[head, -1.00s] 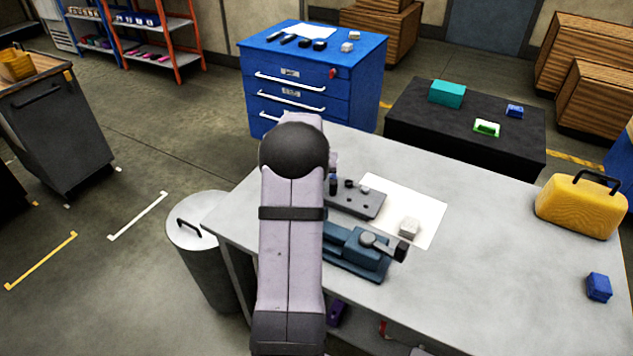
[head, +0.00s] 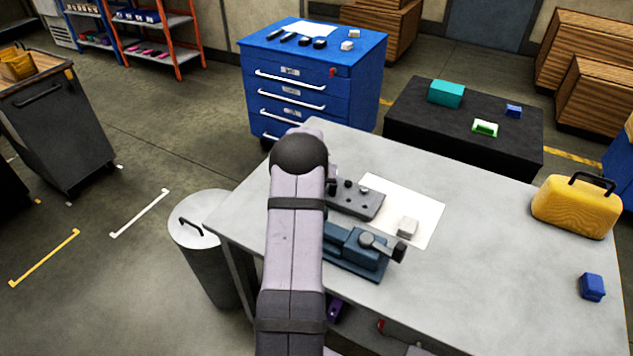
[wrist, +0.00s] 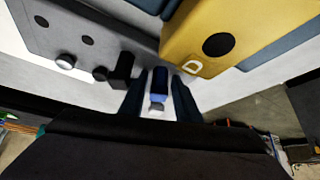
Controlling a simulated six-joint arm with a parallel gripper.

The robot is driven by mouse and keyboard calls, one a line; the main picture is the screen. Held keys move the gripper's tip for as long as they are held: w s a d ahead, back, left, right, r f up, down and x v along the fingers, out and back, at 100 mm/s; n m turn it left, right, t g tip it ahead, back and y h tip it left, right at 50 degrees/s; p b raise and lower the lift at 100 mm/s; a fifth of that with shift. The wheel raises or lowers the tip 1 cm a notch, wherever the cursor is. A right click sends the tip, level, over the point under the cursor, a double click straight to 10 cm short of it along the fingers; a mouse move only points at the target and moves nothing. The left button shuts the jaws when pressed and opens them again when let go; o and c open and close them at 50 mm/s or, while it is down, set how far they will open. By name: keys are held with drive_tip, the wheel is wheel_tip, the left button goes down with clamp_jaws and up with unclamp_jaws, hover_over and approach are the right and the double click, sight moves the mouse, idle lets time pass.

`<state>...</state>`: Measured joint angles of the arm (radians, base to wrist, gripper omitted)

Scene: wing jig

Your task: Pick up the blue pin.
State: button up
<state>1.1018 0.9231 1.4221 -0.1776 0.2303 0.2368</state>
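The blue pin (wrist: 160,84) shows in the wrist view, with a pale silvery end towards the camera. My gripper (wrist: 160,102) has one dark finger on each side of it. A narrow light gap shows between the pin and each finger, so the fingers look open around it. In the head view my arm hides the fingertips, and I cannot make out the blue pin there.
A grey plate (head: 358,205) with holes and dark and silver pegs lies beside the gripper. A yellow block (wrist: 222,32) with a round hole is close on the right. A blue vise (head: 352,252) stands in front.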

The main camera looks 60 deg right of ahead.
clamp_jaws()
drive_tip(key=shift+r, duration=0.15)
